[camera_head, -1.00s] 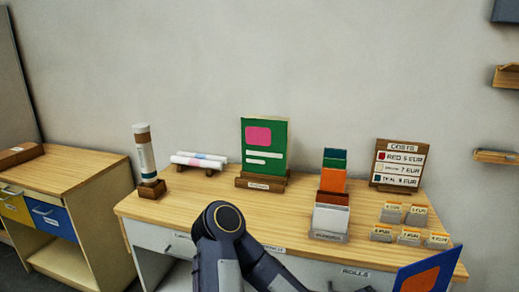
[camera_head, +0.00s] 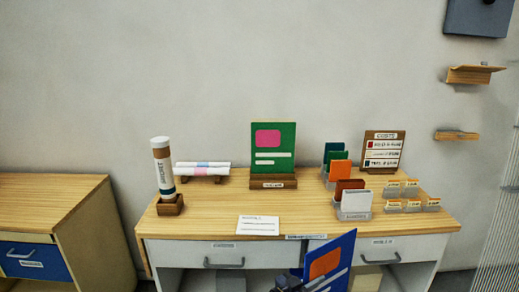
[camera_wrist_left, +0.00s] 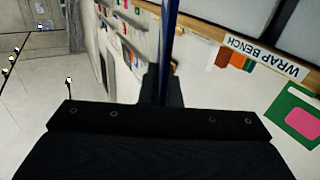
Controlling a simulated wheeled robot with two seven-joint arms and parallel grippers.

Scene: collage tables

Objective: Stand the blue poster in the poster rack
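The blue poster (camera_head: 341,250), with an orange block and a white stripe, stands tilted at the bottom of the head view, in front of the desk. My left gripper (camera_head: 292,284) is at its lower left edge, mostly cut off by the frame. In the left wrist view the blue poster (camera_wrist_left: 170,28) shows edge-on as a thin strip rising from between the fingers (camera_wrist_left: 158,84), which are shut on it. The wooden poster rack (camera_head: 273,183) stands on the desk with a green poster (camera_head: 273,144) upright in it. My right gripper is not in view.
On the desk (camera_head: 220,205) are a tube on a wooden block (camera_head: 163,174), rolls (camera_head: 202,169), a white card (camera_head: 258,225), a colored card holder (camera_head: 353,205), a costs board (camera_head: 382,151) and small tags (camera_head: 412,205). Another cabinet (camera_head: 50,200) stands left.

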